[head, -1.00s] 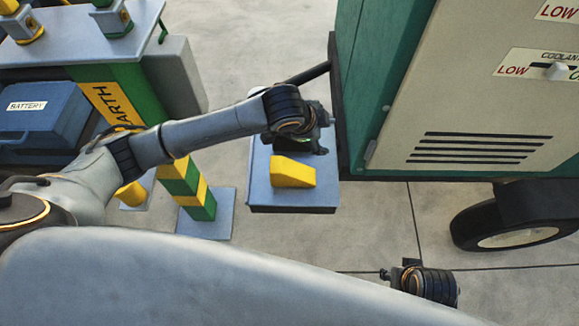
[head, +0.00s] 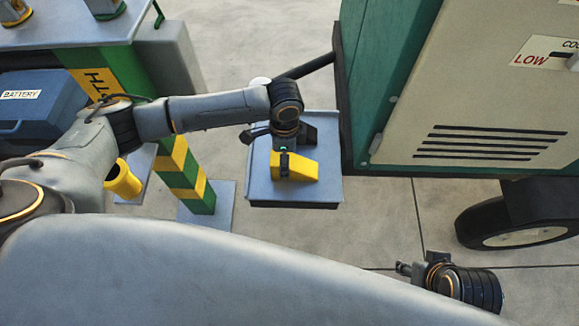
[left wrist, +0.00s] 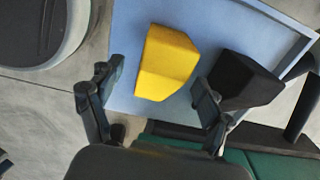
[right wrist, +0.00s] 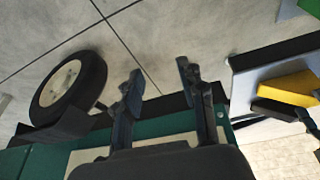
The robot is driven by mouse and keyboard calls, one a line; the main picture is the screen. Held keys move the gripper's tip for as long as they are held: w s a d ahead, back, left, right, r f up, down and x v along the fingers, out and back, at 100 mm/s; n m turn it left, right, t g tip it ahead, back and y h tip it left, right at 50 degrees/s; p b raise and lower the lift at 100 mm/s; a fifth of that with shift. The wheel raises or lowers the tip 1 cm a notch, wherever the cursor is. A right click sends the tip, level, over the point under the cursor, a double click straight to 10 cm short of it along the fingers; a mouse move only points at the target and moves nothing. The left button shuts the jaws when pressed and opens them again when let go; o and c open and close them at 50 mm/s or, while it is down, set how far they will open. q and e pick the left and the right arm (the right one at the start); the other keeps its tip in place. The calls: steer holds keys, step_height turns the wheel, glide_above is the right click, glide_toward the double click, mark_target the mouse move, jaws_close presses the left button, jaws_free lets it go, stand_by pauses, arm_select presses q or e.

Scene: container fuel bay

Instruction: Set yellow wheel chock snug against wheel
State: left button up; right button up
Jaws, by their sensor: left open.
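The yellow wheel chock (head: 307,170) lies on a blue-grey stand (head: 262,187). It also shows in the left wrist view (left wrist: 168,62). My left gripper (head: 284,170) is open above the chock; in the left wrist view its fingers (left wrist: 154,80) are apart, one toward each side of the yellow block. I cannot tell whether they touch it. A black chock (left wrist: 243,80) lies beside the yellow one. The wheel (head: 477,224) is under the cart at the right, and also shows in the right wrist view (right wrist: 96,76). My right gripper (right wrist: 159,73) is open and empty, away from the chocks.
The green and cream cart (head: 460,105) stands right of the stand, its black lower edge close to it. A green and yellow post (head: 185,178) and a blue battery box (head: 40,108) are at the left. Concrete floor is clear between stand and wheel.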

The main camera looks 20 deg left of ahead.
mark_target(302, 168)
arm_select(q)
steer(key=shift+f, duration=0.45)
steer(key=f+b, duration=0.2)
steer(key=f, duration=0.1)
steer(key=shift+w+d+f, duration=0.2)
steer(key=shift+f, duration=0.7)
arm_select(e)
steer(key=shift+w+a+f+t, duration=0.15)
steer(key=shift+w+f+t, duration=0.15)
steer(key=shift+w, duration=0.2)
steer(key=shift+w+a+f+t, duration=0.2)
steer(key=shift+w+f, duration=0.1)
steer(key=shift+w, duration=0.15)
arm_select(q)
jaws_close()
